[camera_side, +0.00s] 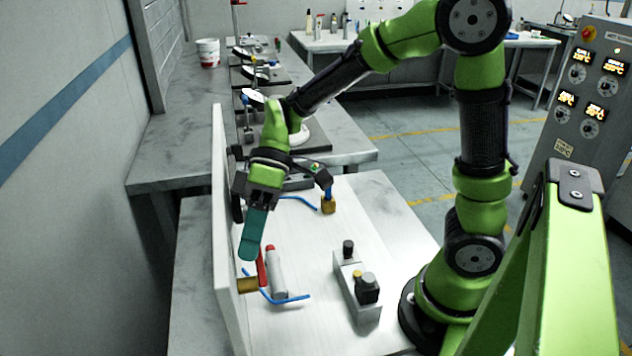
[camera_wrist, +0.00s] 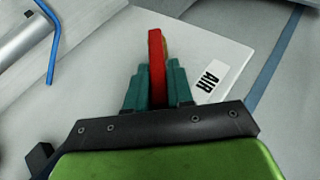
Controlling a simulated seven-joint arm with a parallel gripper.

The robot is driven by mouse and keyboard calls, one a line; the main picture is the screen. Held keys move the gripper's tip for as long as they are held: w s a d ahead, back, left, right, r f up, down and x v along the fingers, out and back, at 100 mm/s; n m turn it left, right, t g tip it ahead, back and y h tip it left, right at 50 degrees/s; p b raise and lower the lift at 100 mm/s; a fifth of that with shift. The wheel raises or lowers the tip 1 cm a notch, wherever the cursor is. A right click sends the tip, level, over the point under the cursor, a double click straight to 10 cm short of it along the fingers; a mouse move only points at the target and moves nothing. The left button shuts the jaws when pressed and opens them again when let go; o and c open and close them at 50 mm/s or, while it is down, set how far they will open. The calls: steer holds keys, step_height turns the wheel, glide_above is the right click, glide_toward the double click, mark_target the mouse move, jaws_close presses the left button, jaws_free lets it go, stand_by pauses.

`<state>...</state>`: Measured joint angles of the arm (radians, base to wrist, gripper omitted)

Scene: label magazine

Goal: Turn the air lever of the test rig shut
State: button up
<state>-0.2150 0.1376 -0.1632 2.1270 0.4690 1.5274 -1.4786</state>
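The red air lever (camera_side: 262,270) sits by a brass valve (camera_side: 247,285) on the upright white panel (camera_side: 222,200). My gripper (camera_side: 249,252) has teal fingers and points down at the lever from above. In the wrist view, the red lever (camera_wrist: 157,65) stands between the two fingers (camera_wrist: 157,88), which press close on both its sides with no clear gap. An AIR label (camera_wrist: 211,82) is on the white panel just right of the lever. The fingers hide the lower part of the lever in the wrist view, and partly cover it in the side view.
A grey cylinder (camera_side: 277,275) with a red end lies close to the right of the lever. A blue hose (camera_side: 285,299) runs below it. A grey block with knobs (camera_side: 357,290) stands on the white board farther right. A brass fitting (camera_side: 328,204) is behind.

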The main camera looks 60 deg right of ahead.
steer(key=o, duration=0.4)
steer(key=shift+c, duration=0.2)
steer(key=v, duration=1.7)
